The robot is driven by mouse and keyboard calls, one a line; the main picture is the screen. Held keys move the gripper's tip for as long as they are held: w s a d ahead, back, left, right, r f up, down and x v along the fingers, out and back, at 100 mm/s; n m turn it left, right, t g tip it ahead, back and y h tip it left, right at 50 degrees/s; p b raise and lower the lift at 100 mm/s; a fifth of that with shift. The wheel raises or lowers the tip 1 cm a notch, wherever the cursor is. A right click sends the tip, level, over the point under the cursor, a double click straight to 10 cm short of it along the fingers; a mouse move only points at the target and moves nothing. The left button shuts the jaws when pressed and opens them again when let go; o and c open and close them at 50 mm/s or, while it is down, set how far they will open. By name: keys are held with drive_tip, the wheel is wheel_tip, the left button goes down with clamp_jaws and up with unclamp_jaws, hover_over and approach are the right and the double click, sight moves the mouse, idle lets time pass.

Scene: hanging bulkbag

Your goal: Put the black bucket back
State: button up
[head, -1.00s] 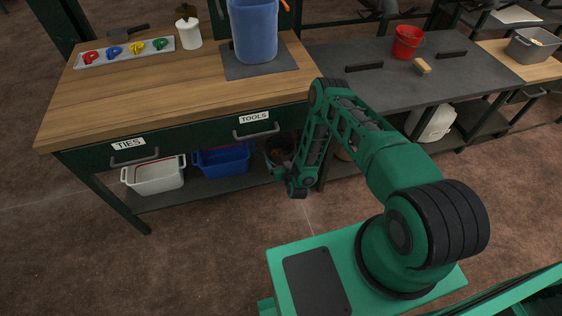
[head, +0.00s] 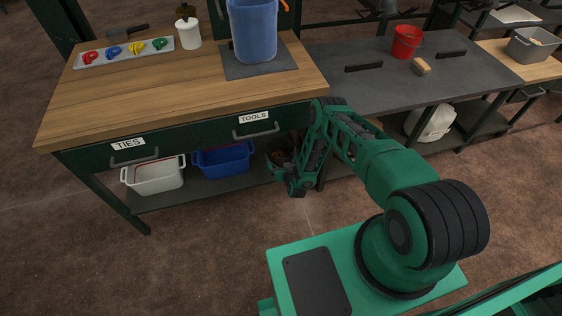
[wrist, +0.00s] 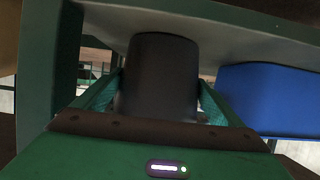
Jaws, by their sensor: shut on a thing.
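The black bucket (wrist: 160,75) fills the middle of the wrist view, between the two green fingers of my gripper. My gripper (head: 284,170) is shut on it, low in front of the workbench's right end. In the head view the black bucket (head: 279,149) shows only partly, with something brownish inside, just right of the blue bin. My arm and gripper hide the rest of it. It is at the lower shelf (head: 180,194) under the bench; I cannot tell whether it touches the shelf.
The blue bin (head: 224,159) and a white bin (head: 154,176) stand on the lower shelf. The TOOLS drawer (head: 254,126) is above, and a dark table leg is close by. A blue bucket (head: 254,32) and a red bucket (head: 407,42) stand on the tabletops.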

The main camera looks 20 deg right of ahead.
drive_tip(key=o, duration=1.4)
drive_tip(key=shift+o, duration=0.2)
drive_tip(key=v, duration=1.2)
drive_tip(key=shift+s+a, duration=0.1)
